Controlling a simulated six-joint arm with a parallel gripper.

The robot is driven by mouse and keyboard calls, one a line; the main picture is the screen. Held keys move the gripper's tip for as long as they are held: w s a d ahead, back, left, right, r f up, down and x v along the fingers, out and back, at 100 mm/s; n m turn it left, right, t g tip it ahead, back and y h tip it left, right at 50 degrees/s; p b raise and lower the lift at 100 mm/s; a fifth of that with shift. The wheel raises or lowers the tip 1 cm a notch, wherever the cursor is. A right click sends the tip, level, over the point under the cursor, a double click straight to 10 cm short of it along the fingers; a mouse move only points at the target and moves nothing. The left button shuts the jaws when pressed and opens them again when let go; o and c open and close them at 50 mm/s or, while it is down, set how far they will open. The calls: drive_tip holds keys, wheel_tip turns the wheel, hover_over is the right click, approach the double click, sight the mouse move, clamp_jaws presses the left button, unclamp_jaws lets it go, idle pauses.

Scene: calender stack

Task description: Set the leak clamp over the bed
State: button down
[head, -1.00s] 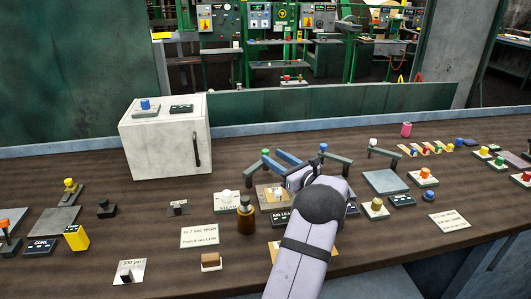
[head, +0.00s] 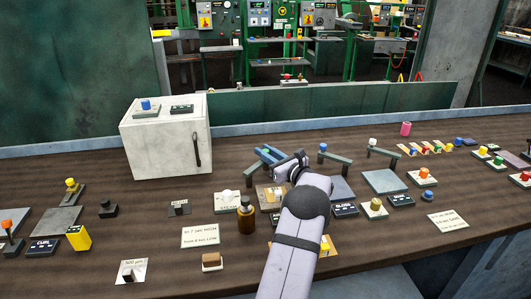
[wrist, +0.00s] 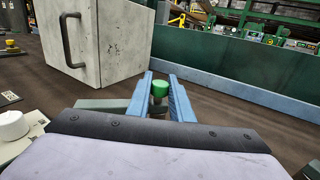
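My gripper (head: 266,153) is over the left clamp, near its green knob. In the wrist view, the green knob (wrist: 160,88) stands between my two blue fingers near their tips, with almost no gap on either side. I cannot tell whether the fingers press on it. The grey beam of that clamp (head: 252,173) shows partly beside the fingers. A clamp with a blue knob (head: 323,147) and one with a white knob (head: 372,142) stand to the right. A tan-topped bed plate (head: 265,198) lies below my wrist, partly hidden. The label reading LEAK is now covered by my arm.
A white cabinet (head: 165,140) stands behind left. A brown bottle (head: 246,215) and a white knob on a plate (head: 227,196) are close to my arm's left. Grey plates (head: 386,181) and coloured buttons lie to the right. The table before the cabinet is fairly clear.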

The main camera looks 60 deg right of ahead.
drive_tip(key=shift+b, duration=0.3)
drive_tip(key=shift+s+a+f+m+g+h+b, duration=0.15)
drive_tip(key=shift+s+m+g+h+b, duration=0.4)
drive_tip(key=shift+h+b, duration=0.7)
drive_tip(key=shift+s+r+m+g+h+b, duration=0.2)
drive_tip(key=shift+s+m+g+h+b, duration=0.15)
drive_tip(key=shift+s+m+h+b, duration=0.4)
drive_tip(key=shift+w, duration=0.1)
drive_tip(key=c, duration=1.6)
unclamp_jaws()
drive_tip(key=shift+a+b, duration=0.1)
drive_tip(key=shift+b, duration=0.2)
drive_tip(key=shift+b+v, duration=0.7)
drive_tip(key=shift+v, duration=2.95)
